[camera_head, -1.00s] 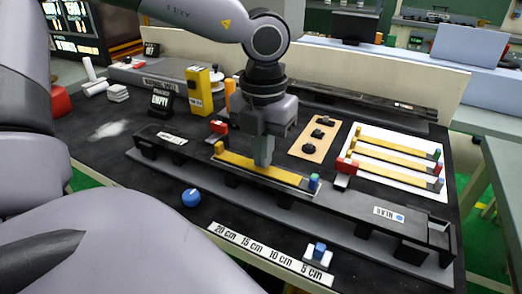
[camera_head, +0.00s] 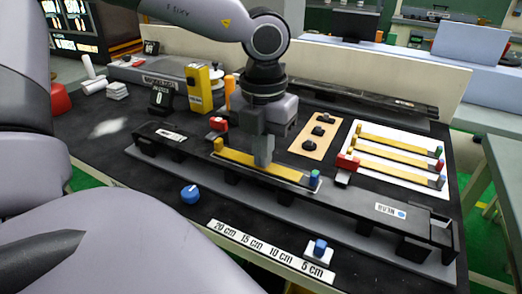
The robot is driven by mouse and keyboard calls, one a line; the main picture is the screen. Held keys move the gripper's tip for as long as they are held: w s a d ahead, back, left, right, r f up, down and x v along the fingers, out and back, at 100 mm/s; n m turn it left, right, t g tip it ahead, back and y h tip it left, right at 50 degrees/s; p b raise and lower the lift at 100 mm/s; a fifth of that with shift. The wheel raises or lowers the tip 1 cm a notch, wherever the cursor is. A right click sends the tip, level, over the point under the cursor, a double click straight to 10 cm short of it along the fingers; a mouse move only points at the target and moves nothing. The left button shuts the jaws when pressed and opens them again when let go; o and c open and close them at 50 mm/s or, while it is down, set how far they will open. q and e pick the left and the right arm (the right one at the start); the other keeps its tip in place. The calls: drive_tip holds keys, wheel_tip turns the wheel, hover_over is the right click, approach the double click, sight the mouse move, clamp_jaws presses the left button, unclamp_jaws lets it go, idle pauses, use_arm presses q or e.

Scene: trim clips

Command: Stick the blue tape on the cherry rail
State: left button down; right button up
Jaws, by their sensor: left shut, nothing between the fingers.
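A yellow strip (camera_head: 280,170) with a yellow block at its left end and a blue-green cap at its right end lies along the long black rail (camera_head: 340,200). I take it for the blue tape, but cannot be sure. My left gripper (camera_head: 264,163) points down over the middle of this strip, shut and empty, with its tips at or just above it. Red clips stand behind the strip's left end (camera_head: 218,124) and beyond its right end (camera_head: 347,163). No rail in view is clearly cherry-coloured. My right gripper is not in view.
A white board (camera_head: 372,178) with several yellow strips lies at the right, beside a tan board (camera_head: 326,132) with black knobs. A blue knob (camera_head: 190,194) and a length scale (camera_head: 270,250) are in front. A yellow box (camera_head: 199,88) and a small black display (camera_head: 160,98) stand behind.

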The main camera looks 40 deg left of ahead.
use_arm(q)
wheel_tip(320, 180, up, 7)
drive_tip(key=p, duration=0.3)
drive_tip(key=shift+p, duration=0.4)
idle(0.6)
